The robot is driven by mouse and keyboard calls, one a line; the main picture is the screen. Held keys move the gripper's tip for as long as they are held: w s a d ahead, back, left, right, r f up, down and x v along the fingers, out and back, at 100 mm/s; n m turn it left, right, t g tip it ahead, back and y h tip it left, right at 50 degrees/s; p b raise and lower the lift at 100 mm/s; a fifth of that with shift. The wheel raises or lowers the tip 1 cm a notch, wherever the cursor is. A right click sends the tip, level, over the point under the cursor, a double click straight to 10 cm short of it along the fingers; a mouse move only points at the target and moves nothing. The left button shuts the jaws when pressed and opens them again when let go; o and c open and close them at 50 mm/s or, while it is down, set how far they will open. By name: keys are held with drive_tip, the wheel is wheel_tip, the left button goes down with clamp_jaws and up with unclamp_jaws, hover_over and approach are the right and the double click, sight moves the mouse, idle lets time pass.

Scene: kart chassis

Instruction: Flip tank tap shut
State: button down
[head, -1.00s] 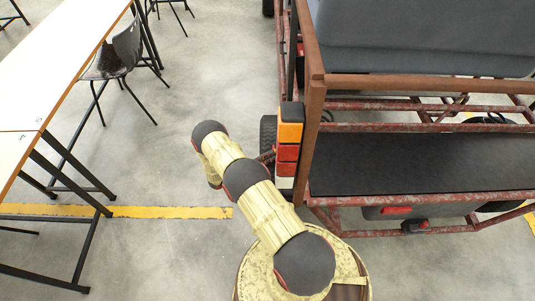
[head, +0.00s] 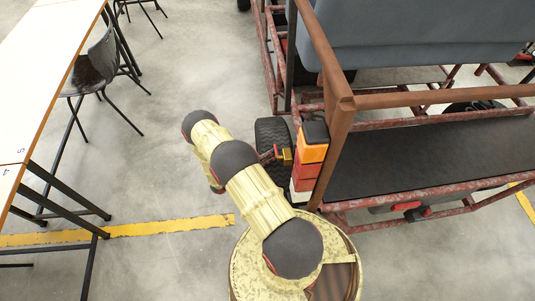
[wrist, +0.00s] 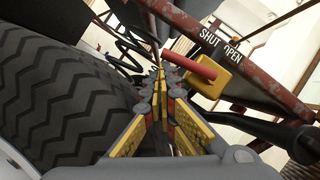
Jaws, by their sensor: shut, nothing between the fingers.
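The tank tap has a yellow body (wrist: 208,88) and a red lever (wrist: 188,65) in the wrist view. The lever sticks out from the body toward the upper left. The words SHUT and OPEN are printed on the rusty rail (wrist: 222,45) just above the tap. My gripper (wrist: 160,76) is shut and empty, its fingertips together just left of and below the lever's free end. I cannot tell whether they touch it. In the head view a small yellow piece (head: 287,156) shows beside the tail light.
A black tyre (wrist: 62,95) stands close to the left of my gripper; it also shows in the head view (head: 272,138). A black coiled line (wrist: 130,48) lies beyond the fingertips. The rusty chassis frame (head: 335,125) is at right. Open floor (head: 165,175) lies at left.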

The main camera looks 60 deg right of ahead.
drive_tip(key=shift+w+d+r, duration=0.15)
drive_tip(key=shift+r, duration=0.1)
idle(0.6)
drive_tip(key=v, duration=1.2)
drive_tip(key=w+a+r+m+t+y+p, duration=0.1)
drive_tip(key=w+a+r+m+y, duration=0.2)
drive_tip(key=r, duration=0.7)
drive_tip(key=a+r+m+t+y, duration=0.15)
drive_tip(key=r+m+y, duration=0.25)
drive_tip(key=r, duration=0.5)
drive_tip(key=w+a+r+m+t+y+p, duration=0.1)
drive_tip(key=w+a+r+m+y, duration=0.2)
drive_tip(key=r, duration=0.7)
drive_tip(key=s+a+r+m+t+y, duration=0.2)
drive_tip(key=s+a+r+m+t, duration=0.1)
drive_tip(key=a+r, duration=0.4)
drive_tip(key=s+a+r+m+t+y+p, duration=0.1)
drive_tip(key=s+a+r+m+t+y, duration=0.2)
drive_tip(key=s+a+r+t, duration=0.3)
drive_tip(key=s+a+r+m+t+y+p, duration=0.1)
drive_tip(key=s+a+r+m+t+y, duration=0.2)
drive_tip(key=s+a+r+t, duration=0.2)
drive_tip(key=shift+a+r, duration=1.5)
drive_tip(key=shift+r, duration=1.2)
